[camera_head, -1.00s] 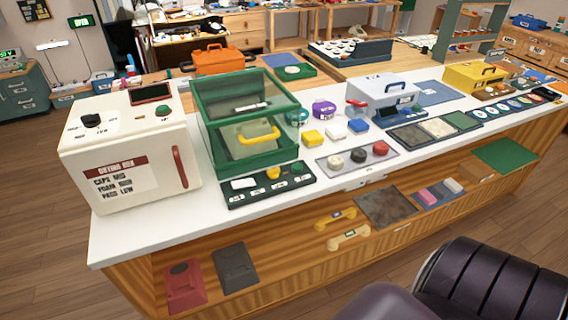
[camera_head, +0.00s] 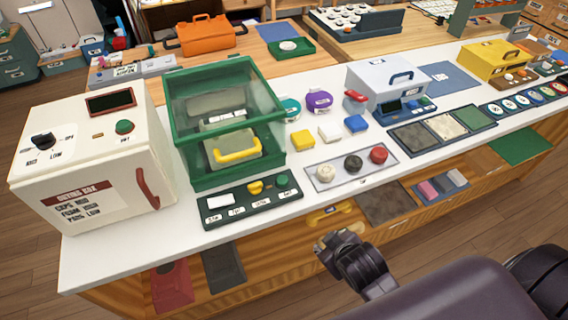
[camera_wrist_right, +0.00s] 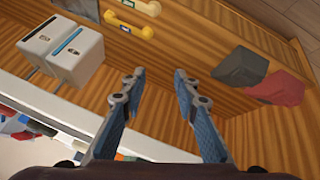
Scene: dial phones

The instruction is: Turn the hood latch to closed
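The green hood (camera_head: 225,120) with clear panes stands on the white counter, with a yellow handle (camera_head: 237,150) on its front. A dark control strip (camera_head: 250,203) in front of it carries a white switch (camera_head: 221,200), a yellow knob (camera_head: 255,187) and a green button (camera_head: 282,180). The yellow knob may be the latch; the labels are too small to read surely. My right gripper (camera_head: 328,242) is low in front of the counter, right of the strip and apart from it. In the right wrist view it is open and empty (camera_wrist_right: 157,77). My left gripper is out of view.
A white drying box (camera_head: 95,160) stands left of the hood. A grey tray with three round knobs (camera_head: 338,184) lies to the right. The shelf below holds yellow handsets (camera_wrist_right: 135,17) and red and dark casings (camera_wrist_right: 278,87). A pale two-slot block (camera_wrist_right: 62,52) shows too.

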